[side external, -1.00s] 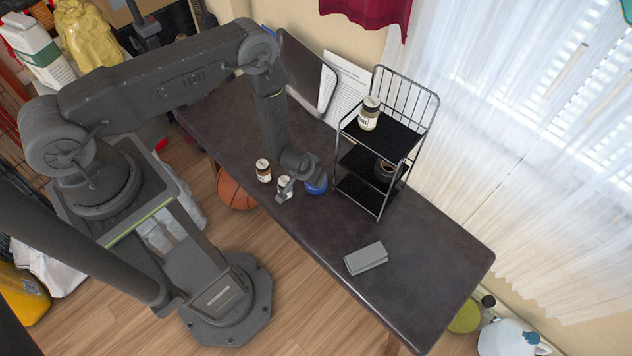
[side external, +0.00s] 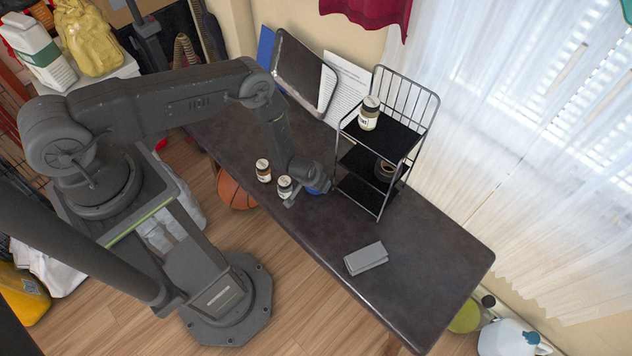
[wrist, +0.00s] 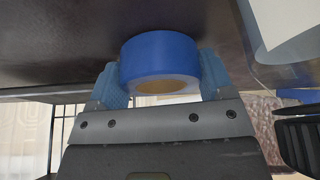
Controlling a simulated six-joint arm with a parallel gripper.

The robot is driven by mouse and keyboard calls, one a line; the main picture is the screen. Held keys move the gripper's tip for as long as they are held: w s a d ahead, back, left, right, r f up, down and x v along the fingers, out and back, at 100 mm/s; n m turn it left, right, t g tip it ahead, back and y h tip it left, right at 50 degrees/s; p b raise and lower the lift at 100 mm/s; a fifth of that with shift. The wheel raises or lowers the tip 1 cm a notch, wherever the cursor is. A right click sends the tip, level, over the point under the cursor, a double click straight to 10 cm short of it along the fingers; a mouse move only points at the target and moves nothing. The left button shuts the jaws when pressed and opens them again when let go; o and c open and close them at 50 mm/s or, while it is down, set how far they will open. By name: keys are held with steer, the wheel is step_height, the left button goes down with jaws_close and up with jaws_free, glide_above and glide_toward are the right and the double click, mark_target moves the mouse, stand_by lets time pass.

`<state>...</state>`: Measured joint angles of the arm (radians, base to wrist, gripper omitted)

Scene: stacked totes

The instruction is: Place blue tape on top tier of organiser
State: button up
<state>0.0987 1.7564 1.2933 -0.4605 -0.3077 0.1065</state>
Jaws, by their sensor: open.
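The blue tape (wrist: 160,57) lies on the dark table between the two fingers of my open gripper (wrist: 162,78) in the wrist view. The fingers, with light blue pads, are close on either side of it; I cannot tell whether they touch it. In the side external view the tape (side external: 314,192) is mostly hidden under my gripper (side external: 313,187), low over the table, left of the organiser. The black wire organiser (side external: 381,216) has several tiers. Its top tier (side external: 398,139) holds a jar (side external: 369,114) at its left, with bare surface to the right.
Two jars, one brown (side external: 263,171) and one with a white label (side external: 285,188), stand close to the left of my gripper. A dark round item (side external: 385,170) sits on the middle tier. A grey folded case (side external: 366,259) lies on the table's right part, with free room around it.

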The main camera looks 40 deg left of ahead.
steer(key=shift+c, duration=0.4)
steer(key=c, duration=0.6)
steer(key=shift+o, duration=0.2)
steer(key=shift+r, duration=0.15)
